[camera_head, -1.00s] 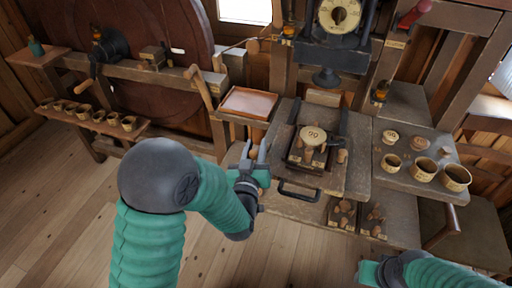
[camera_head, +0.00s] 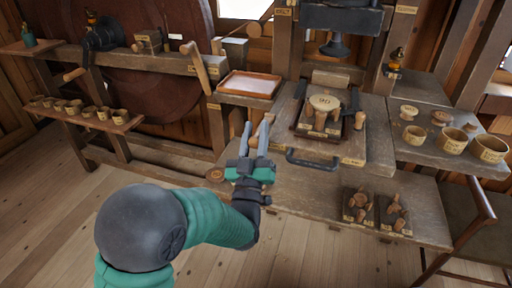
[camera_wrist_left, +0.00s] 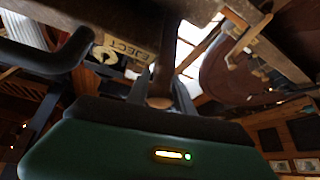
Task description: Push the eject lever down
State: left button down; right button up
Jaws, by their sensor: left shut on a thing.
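My left gripper (camera_head: 257,138) is at the front left edge of the press bench, left of the dark bar handle (camera_head: 312,162). In the left wrist view, its fingers (camera_wrist_left: 161,92) are on either side of a small rounded tan wooden end (camera_wrist_left: 160,102), which looks like the tip of the eject lever. They are shut on it. An EJECT label (camera_wrist_left: 125,48), upside down, shows just beyond the fingers. The rest of the lever is hidden behind the gripper and fingers. My right gripper is out of view.
A wooden tray with a pale inside (camera_head: 249,84) lies behind the gripper. Open floor is at front left.

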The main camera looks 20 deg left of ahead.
pick_arm(q)
jog(key=shift+s+f+b, duration=0.15)
jog(key=shift+f+b, duration=0.4)
jog(key=shift+f, duration=0.15)
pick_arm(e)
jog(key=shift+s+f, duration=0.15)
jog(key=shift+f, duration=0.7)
pick_arm(q)
jog(key=c, duration=1.4)
grip_release()
jog(key=o, duration=0.3)
jog(key=shift+f, duration=0.1)
